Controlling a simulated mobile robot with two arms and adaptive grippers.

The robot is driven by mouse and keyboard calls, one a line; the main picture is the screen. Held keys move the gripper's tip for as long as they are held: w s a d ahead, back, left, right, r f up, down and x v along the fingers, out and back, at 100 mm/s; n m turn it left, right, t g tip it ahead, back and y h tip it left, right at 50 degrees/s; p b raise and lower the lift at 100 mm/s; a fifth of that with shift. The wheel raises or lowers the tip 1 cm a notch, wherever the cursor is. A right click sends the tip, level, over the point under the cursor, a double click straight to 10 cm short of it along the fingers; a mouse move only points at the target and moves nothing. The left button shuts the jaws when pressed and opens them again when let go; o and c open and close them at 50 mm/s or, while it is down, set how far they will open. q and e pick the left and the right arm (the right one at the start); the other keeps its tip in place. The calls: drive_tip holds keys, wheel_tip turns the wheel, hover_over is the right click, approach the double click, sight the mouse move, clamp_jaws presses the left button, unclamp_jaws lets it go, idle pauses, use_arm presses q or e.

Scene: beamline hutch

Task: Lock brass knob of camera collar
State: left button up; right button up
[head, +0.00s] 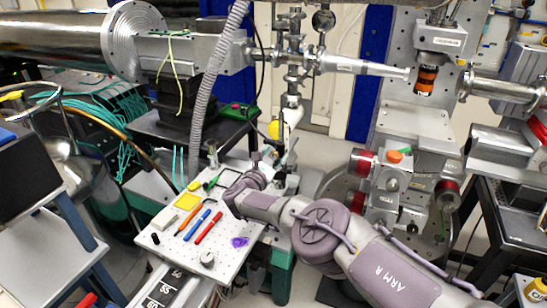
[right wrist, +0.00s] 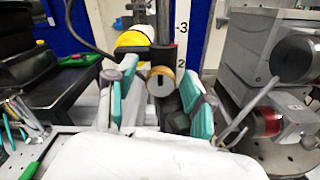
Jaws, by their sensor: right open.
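The brass knob (right wrist: 160,82) is a round disc with a dark upright slot. In the right wrist view it faces me on a dark collar (right wrist: 163,54) around an upright post. My right gripper (right wrist: 158,92) is open, with one teal-padded finger on each side of the knob. Gaps show between pads and knob; I cannot tell how deep the knob sits between the fingers. In the head view my right gripper (head: 281,156) is at the board's far right edge, by the post. It hides the knob there. My left gripper is not in view.
A yellow round part (head: 274,129) sits just above the gripper. A white board (head: 167,247) with pens, a yellow pad and small tools lies to the left. A grey stage with red-ended cylinders (head: 395,180) stands to the right. A grey corrugated hose (head: 213,85) hangs behind.

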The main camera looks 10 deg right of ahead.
clamp_jaws()
drive_tip(key=n+b, duration=0.3)
drive_tip(key=shift+f+n, duration=0.15)
drive_tip(key=shift+n, duration=0.15)
drive_tip(key=shift+n+b, duration=1.35)
drive_tip(key=shift+n, duration=0.35)
drive_tip(key=shift+r, duration=0.2)
unclamp_jaws()
